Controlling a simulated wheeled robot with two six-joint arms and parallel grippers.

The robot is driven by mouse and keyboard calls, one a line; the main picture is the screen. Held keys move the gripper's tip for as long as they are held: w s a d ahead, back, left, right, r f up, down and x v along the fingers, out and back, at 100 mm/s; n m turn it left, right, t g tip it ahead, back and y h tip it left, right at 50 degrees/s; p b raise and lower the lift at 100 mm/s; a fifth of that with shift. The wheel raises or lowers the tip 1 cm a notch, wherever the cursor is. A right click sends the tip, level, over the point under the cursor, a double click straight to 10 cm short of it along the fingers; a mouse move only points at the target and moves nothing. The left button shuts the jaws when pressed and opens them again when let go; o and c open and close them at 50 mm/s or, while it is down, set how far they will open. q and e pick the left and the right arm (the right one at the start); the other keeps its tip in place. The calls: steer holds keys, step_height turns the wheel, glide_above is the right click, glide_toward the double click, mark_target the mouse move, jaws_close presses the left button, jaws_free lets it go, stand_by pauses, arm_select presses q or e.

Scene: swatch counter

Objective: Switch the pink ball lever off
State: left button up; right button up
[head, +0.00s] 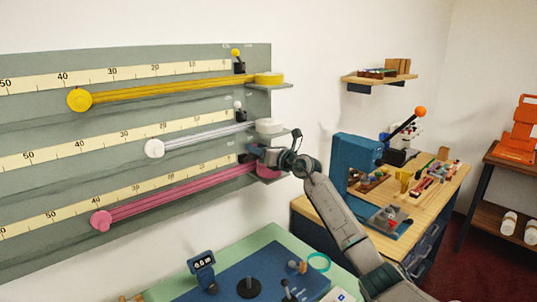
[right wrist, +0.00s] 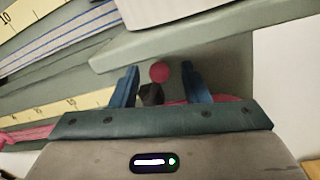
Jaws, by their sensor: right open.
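The pink ball lever (right wrist: 159,72) shows in the right wrist view as a round pink ball above a dark base (right wrist: 151,94). My right gripper (right wrist: 160,78) is open, with one blue finger on each side of the ball and a gap to each. In the head view my right gripper (head: 264,152) is at the right end of the lowest, pink ribbon row (head: 170,195). There its body hides the pink ball, and I cannot tell the lever's position. My left gripper is not in view.
A white ball lever (head: 238,105) and a yellow ball lever (head: 236,53) stand on the rows above. A green ledge (right wrist: 180,38) runs close above the fingers. A blue press (head: 357,160) stands on the wooden bench at right. A blue mat (head: 225,285) lies below.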

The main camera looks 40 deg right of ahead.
arm_select(q)
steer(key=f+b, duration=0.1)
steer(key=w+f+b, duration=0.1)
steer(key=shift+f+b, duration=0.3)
steer(key=shift+b, duration=0.05)
arm_select(e)
steer(key=s+d, duration=0.2)
steer(key=s, duration=0.8)
steer(key=shift+f, duration=0.25)
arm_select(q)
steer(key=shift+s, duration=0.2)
